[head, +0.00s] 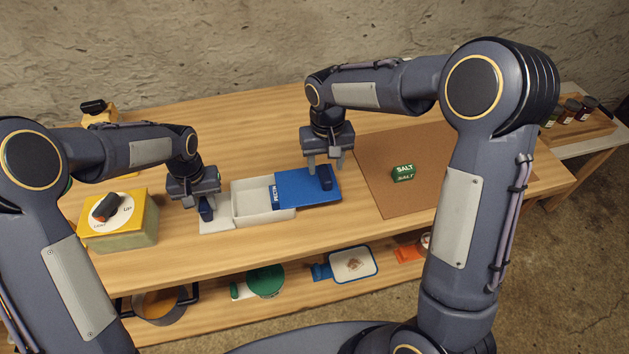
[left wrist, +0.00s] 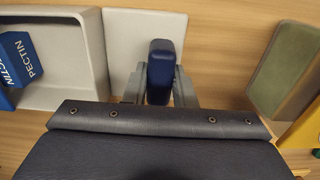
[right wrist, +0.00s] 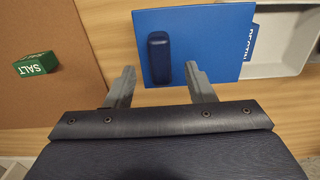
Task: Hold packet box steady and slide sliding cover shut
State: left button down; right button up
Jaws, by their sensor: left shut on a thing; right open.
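The packet box (head: 252,210) is a pale grey open tray on the table, with a flat tab at its left end. The blue sliding cover (head: 300,194) lies over its right part, so the left part stands open. A blue pectin packet (left wrist: 30,60) shows inside at the cover's edge. My left gripper (head: 205,208) is shut on the dark blue grip (left wrist: 160,70) that stands on the tab. My right gripper (head: 325,170) is open above the cover. In the right wrist view its fingers are beside the cover's dark blue knob (right wrist: 159,58), which is not held.
A green salt box (head: 403,173) sits on a brown mat (head: 375,190) to the right. A yellow box with a dial (head: 118,225) stands left of my left gripper. A lower shelf (head: 210,314) holds a pot and pans. Jars (head: 572,108) stand at the far right.

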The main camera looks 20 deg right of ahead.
aim_at(325, 173)
jog(key=shift+f, duration=2.1)
jog(key=shift+c, duration=0.3)
jog(key=c, duration=1)
jog(key=shift+a, duration=2.1)
grip_shut()
jog(key=shift+a, duration=0.15)
jog(key=shift+w+a, duration=0.15)
jog(key=shift+a, duration=1.7)
jog(key=shift+a, duration=1.75)
jog(key=o, duration=1.1)
grip_release()
jog(key=shift+c, duration=0.2)
